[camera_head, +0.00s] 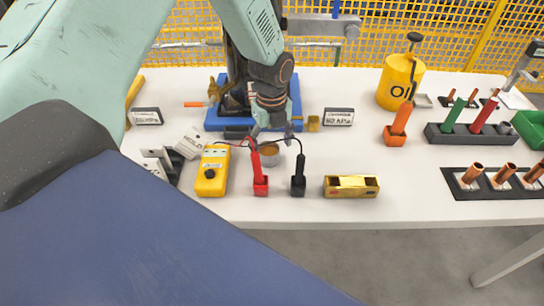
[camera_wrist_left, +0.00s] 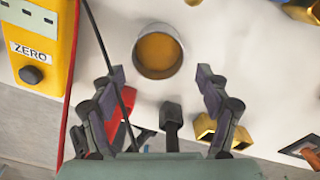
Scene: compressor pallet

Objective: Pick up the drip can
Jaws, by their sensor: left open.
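The drip can (camera_head: 269,154) is a small round metal cup with amber contents, standing on the white table behind the red and black probes. In the left wrist view the drip can (camera_wrist_left: 158,50) shows from above, just beyond my fingertips and roughly centred between them. My left gripper (camera_head: 272,131) comes down from above, close over the can, and partly hides it in the head view. In the wrist view its fingers (camera_wrist_left: 161,76) are spread wide with nothing between the tips. I see no contact with the can. My right gripper is in neither view.
A yellow meter (camera_head: 212,171) stands left of the can. A red probe stand (camera_head: 261,186) and a black one (camera_head: 298,187) stand in front, with cables looping near the gripper. A brass block (camera_head: 351,187) lies right. A yellow oil can (camera_head: 400,82) stands farther back.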

